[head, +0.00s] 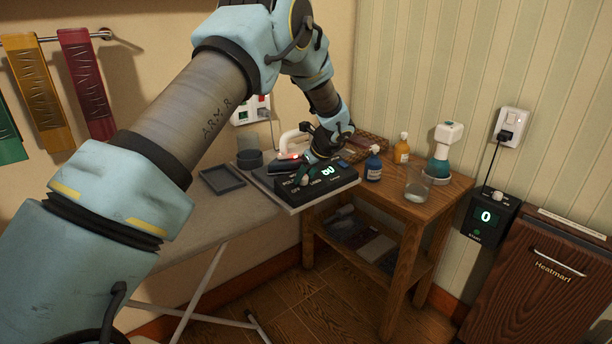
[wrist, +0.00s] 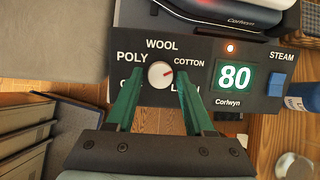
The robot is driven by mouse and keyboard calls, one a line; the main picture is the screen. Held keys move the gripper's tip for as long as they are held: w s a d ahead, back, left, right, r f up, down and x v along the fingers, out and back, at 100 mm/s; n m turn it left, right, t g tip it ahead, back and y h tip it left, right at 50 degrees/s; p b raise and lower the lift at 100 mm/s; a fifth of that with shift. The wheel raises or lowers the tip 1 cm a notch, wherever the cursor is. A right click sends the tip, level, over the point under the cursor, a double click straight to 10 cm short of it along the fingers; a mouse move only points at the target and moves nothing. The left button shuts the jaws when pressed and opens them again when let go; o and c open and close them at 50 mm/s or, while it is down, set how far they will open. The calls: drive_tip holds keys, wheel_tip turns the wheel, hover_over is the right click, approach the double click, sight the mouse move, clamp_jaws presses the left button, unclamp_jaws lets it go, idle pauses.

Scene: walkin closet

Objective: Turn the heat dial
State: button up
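The heat dial (wrist: 160,74) is a small white knob on a black control panel (wrist: 205,48), with a red mark pointing right towards COTTON. Labels POLY, WOOL and COTTON surround it; the lower two are partly covered by my fingers. The green display (wrist: 234,77) reads 80. My gripper (wrist: 158,82) has green fingers on either side of the dial in the wrist view, with visible gaps; contact does not show. In the head view my gripper (head: 308,173) is over the panel (head: 328,184) at the ironing board's end, and my arm hides part of it.
A blue steam button (wrist: 275,85) is right of the display, and an iron (wrist: 235,12) sits behind the panel. A wooden side table (head: 440,188) stands to the right with a blue bottle (head: 373,164), an orange bottle (head: 402,149) and a glass (head: 417,186).

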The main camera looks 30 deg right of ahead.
drive_tip(key=shift+o, duration=1.1)
drive_tip(key=shift+r, duration=0.15)
drive_tip(key=b+v, duration=0.3)
drive_tip(key=v, duration=0.7)
drive_tip(key=shift+s+r, duration=0.25)
drive_tip(key=shift+s, duration=0.05)
